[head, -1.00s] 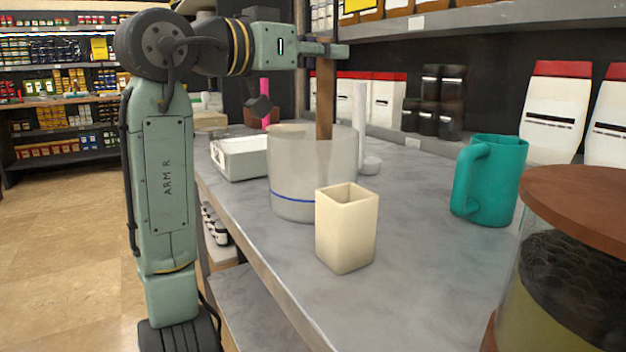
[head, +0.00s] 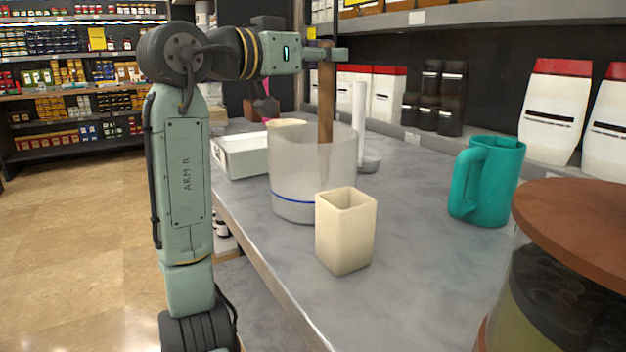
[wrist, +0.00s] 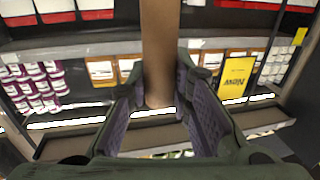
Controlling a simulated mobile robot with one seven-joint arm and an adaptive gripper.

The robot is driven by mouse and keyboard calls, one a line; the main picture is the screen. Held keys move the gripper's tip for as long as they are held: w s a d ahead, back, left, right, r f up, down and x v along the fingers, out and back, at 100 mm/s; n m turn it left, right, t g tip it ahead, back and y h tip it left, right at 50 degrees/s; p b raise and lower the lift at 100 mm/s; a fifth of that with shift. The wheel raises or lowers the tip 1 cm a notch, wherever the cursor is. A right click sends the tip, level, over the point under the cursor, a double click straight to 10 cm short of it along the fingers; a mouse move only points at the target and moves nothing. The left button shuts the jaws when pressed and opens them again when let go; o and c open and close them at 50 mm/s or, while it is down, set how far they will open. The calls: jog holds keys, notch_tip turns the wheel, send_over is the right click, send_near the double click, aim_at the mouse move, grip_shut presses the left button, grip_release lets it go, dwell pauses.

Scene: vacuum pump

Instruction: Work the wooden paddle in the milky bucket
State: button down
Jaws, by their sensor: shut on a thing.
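The milky bucket (head: 290,165) stands upright on the grey counter, translucent with a blue line near its base. The wooden paddle (head: 326,100) stands near upright in it, its lower part hidden behind the cloudy wall. My gripper (head: 335,54) is above the bucket, shut on the upper part of the paddle. In the wrist view the brown shaft (wrist: 160,50) sits between the purple-lined fingers (wrist: 158,110).
A cream square cup (head: 344,240) stands close in front of the bucket. A white tray (head: 243,157) is behind it to the left. A teal mug (head: 487,180) and a wooden-lidded jar (head: 570,270) are to the right. Counter (head: 420,270) between them is clear.

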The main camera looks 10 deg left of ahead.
jog(key=a+p, duration=0.1)
jog(key=a, duration=0.2)
jog(key=shift+a+p, duration=0.4)
jog(key=shift+s, duration=0.15)
jog(key=s, duration=0.4)
jog(key=shift+b, duration=0.4)
jog(key=d, duration=0.4)
jog(key=shift+d+b, duration=0.2)
jog(key=shift+b, duration=0.1)
dwell(0.4)
jog(key=shift+w, duration=0.15)
